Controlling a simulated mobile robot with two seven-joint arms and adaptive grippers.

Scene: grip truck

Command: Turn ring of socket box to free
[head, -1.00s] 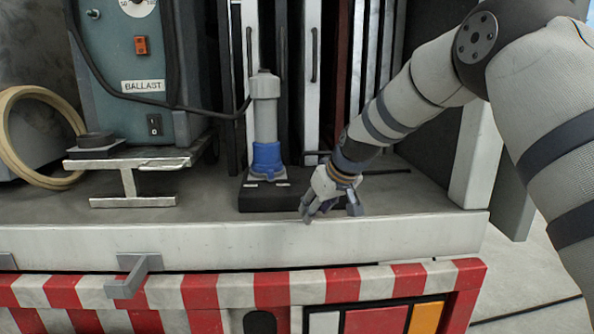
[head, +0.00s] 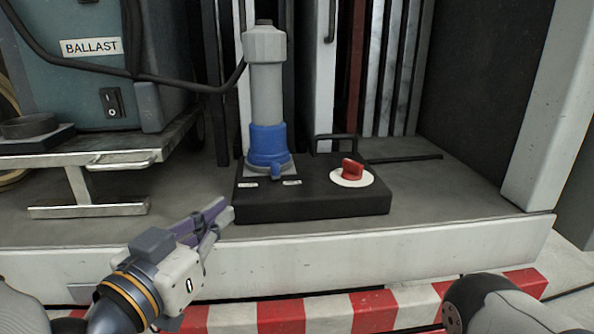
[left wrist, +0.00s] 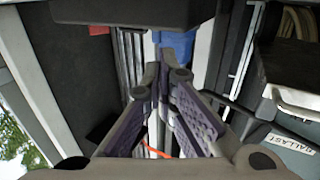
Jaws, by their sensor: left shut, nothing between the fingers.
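The black socket box (head: 310,207) sits on the grey truck bed. A blue ring (head: 268,147) with a small tab low at its front stands upright on it, around the base of a grey plug (head: 266,85). A red knob (head: 352,172) on a white disc is on the box's right side. My left gripper (head: 222,212) is shut and empty, in front of the box's left end, lower than the ring and apart from it. The left wrist view shows the fingers (left wrist: 163,78) together, with the blue ring (left wrist: 176,44) beyond them. My right gripper is out of view.
The white bed edge (head: 400,245) runs across the front. Free bed lies right of the box.

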